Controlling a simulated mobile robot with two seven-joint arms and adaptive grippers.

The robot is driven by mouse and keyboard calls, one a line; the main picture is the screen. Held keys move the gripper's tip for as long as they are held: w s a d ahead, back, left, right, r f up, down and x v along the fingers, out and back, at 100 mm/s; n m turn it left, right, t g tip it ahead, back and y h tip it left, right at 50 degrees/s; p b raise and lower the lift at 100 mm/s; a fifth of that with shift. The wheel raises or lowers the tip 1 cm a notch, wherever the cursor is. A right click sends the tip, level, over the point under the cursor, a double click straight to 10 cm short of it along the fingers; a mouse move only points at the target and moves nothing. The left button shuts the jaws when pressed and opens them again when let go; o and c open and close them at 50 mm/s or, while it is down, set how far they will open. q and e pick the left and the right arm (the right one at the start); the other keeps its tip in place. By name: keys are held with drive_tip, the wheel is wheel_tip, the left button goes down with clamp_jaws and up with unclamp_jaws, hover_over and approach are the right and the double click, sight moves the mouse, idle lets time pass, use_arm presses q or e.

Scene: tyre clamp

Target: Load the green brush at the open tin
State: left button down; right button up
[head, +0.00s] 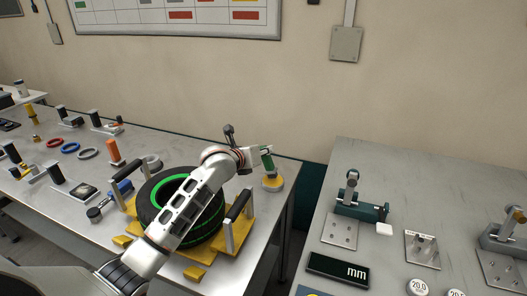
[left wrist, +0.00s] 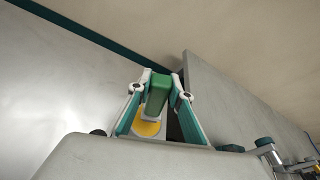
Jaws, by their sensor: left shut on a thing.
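The green brush (head: 267,160) is held in my left gripper (head: 262,150) over the far right corner of the left bench. The tin (head: 273,184), yellow on top with a pale side, stands on the bench directly below the brush. I cannot tell whether the brush's lower end touches the yellow. In the left wrist view, both fingers of my left gripper (left wrist: 158,92) close on the green brush (left wrist: 157,97), and the yellow of the tin (left wrist: 147,128) shows just past it. My right gripper is out of view.
A tyre (head: 157,190) with green rings sits in a yellow clamp (head: 238,228) under my left arm. An orange-handled tool (head: 113,150) stands farther left. A gap separates this bench from the right bench (head: 390,170), which holds a gauge display (head: 338,270).

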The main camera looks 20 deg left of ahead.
use_arm(q)
drive_tip(key=shift+f, duration=0.55)
idle(0.9)
drive_tip(key=shift+r, duration=3.55)
